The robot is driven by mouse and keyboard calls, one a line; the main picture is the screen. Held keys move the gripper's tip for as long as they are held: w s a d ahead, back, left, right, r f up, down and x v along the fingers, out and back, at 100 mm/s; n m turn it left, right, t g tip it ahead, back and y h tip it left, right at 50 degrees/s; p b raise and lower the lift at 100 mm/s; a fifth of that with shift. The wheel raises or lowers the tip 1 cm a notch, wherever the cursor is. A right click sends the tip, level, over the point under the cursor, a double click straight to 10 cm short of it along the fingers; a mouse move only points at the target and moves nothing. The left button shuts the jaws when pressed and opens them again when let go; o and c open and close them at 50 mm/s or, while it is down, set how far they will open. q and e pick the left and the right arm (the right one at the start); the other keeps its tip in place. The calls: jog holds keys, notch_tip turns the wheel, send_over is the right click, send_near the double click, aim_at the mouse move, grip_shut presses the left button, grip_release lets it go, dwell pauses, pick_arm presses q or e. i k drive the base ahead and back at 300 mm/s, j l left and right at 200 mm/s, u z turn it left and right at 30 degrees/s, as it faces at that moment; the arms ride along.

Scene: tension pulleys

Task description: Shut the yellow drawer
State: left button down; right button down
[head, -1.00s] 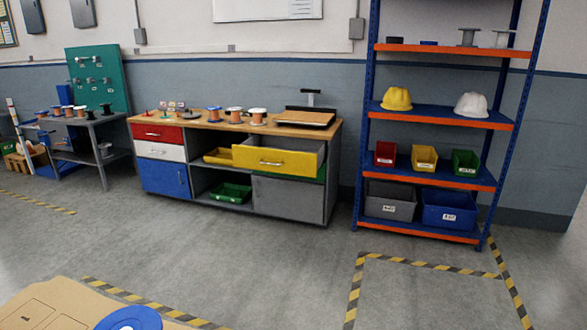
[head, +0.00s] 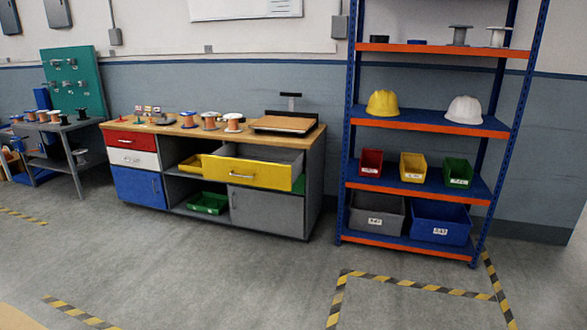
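The yellow drawer (head: 247,172) is pulled out of the workbench (head: 232,139). It is in the upper right part of the bench, with a metal handle on its front and its inside showing from above. Neither of my grippers shows in the head view.
A blue and orange shelf rack (head: 411,131) stands right of the bench. A grey side table (head: 72,148) stands at the left. The grey floor (head: 190,270) before the bench is clear, with yellow-black tape marks. A tan surface (head: 14,318) shows at the lower left corner.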

aim_at(273, 167)
jog(key=i+l, duration=0.25)
jog(key=i, duration=0.2)
jog(key=i+l+z, duration=0.1)
jog(key=i+l, duration=0.15)
jog(key=i, duration=0.2)
jog(key=i+l, duration=0.1)
jog(key=i, duration=0.5)
jog(key=i+l+z, duration=0.1)
jog(key=i, duration=0.45)
jog(key=i+j, duration=0.25)
jog(key=i, duration=0.15)
jog(key=i+j+z, duration=0.15)
jog(key=i, duration=0.25)
jog(key=i+j, duration=0.1)
jog(key=j, duration=0.2)
jog(key=i+j, duration=0.25)
jog(key=j, duration=0.3)
